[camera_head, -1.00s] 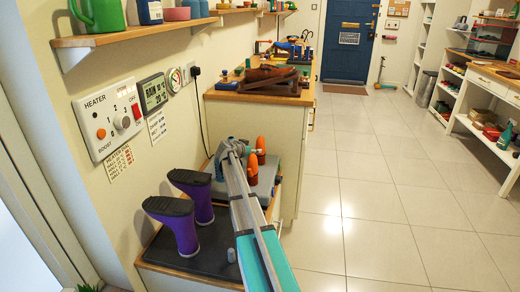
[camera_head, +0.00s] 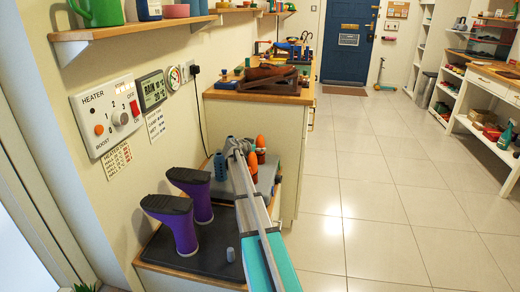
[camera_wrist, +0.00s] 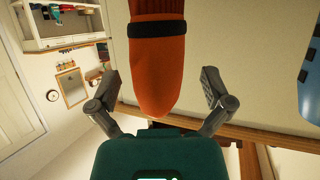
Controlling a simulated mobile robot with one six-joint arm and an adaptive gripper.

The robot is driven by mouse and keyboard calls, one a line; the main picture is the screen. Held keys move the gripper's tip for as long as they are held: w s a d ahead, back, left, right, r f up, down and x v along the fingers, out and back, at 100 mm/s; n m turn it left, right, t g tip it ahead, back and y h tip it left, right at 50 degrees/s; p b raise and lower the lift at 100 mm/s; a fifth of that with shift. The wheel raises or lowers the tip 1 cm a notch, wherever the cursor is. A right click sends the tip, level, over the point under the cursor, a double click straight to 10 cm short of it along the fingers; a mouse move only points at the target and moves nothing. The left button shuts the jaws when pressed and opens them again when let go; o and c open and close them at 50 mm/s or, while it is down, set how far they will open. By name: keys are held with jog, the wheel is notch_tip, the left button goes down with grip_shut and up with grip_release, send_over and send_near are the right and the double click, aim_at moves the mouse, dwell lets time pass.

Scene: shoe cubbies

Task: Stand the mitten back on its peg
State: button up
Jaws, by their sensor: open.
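In the head view two orange shapes like mittens show at the grey rack (camera_head: 262,186) beside the counter: one upright (camera_head: 260,143), one lower and tilted (camera_head: 250,168), partly hidden by my arm. In the wrist view an orange mitten (camera_wrist: 156,75) with a dark band and ribbed cuff lies between my fingers, with gaps on both sides. I cannot tell which of the two it is. My gripper (camera_head: 238,147) is open over the rack. Its fingers also show in the wrist view (camera_wrist: 156,88).
Two purple boots (camera_head: 178,222) stand soles up on a black mat (camera_head: 205,262) left of my arm. A short grey peg (camera_head: 230,254) stands on that mat. A wooden counter (camera_head: 225,95) with dark items lies beyond. The tiled floor at right is clear.

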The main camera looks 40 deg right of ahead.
aim_at(261, 136)
jog(key=shift+b+x, duration=0.4)
jog(key=shift+x, duration=1.15)
jog(key=c, duration=1.2)
jog(key=shift+r, duration=0.15)
notch_tip(261, 136, up, 10)
jog(key=p, duration=1)
jog(key=shift+f, duration=0.2)
jog(key=shift+s+d, duration=0.1)
